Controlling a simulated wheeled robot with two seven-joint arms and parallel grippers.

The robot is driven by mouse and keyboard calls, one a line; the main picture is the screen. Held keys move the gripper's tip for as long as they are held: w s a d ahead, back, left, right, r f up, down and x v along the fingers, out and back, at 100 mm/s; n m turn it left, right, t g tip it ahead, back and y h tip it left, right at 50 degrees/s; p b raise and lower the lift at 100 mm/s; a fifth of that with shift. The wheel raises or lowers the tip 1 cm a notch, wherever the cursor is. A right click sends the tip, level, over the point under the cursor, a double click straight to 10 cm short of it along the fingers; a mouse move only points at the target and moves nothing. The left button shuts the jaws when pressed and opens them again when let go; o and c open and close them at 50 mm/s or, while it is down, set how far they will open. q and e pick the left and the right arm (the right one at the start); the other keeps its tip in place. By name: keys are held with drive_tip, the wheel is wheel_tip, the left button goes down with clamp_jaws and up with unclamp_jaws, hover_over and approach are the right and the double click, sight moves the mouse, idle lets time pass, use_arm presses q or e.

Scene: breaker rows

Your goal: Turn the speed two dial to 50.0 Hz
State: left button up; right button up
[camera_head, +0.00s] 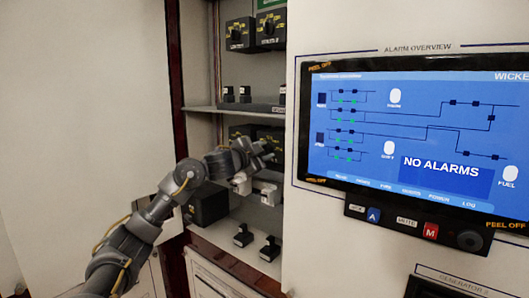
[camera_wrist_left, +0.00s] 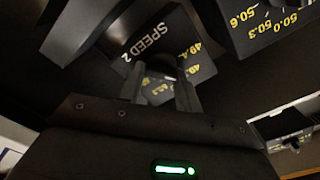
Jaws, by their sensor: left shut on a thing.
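The black SPEED 2 dial box (camera_wrist_left: 146,42) shows in the left wrist view, its lettering slanted and yellow scale numbers near 49.4 visible beside it. My left gripper (camera_wrist_left: 158,90) is shut on the speed two dial's knob, mostly hidden between the fingers. Which number the knob points at cannot be read. In the head view my left gripper (camera_head: 256,155) is in the shelf recess, in front of the dark boxes there, and covers the knob. My right gripper is not in view.
Another dial box (camera_wrist_left: 272,20) with 50.0, 50.3 and 50.6 marks is close by in the wrist view. A shelf (camera_head: 205,108) runs above my gripper. The alarm screen (camera_head: 420,125) reads NO ALARMS on the panel to the right. Small black switches (camera_head: 243,236) stand below.

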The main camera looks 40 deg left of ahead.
use_arm(q)
drive_tip(key=shift+m, duration=0.4)
drive_tip(key=m, duration=0.2)
drive_tip(key=shift+f+m, duration=0.15)
drive_tip(key=shift+m, duration=0.25)
drive_tip(key=m+b, duration=0.1)
drive_tip(key=m, duration=0.2)
drive_tip(key=shift+m, duration=0.6)
drive_tip(key=o, duration=1)
drive_tip(key=shift+c, duration=0.2)
drive_tip(key=shift+s+f, duration=0.1)
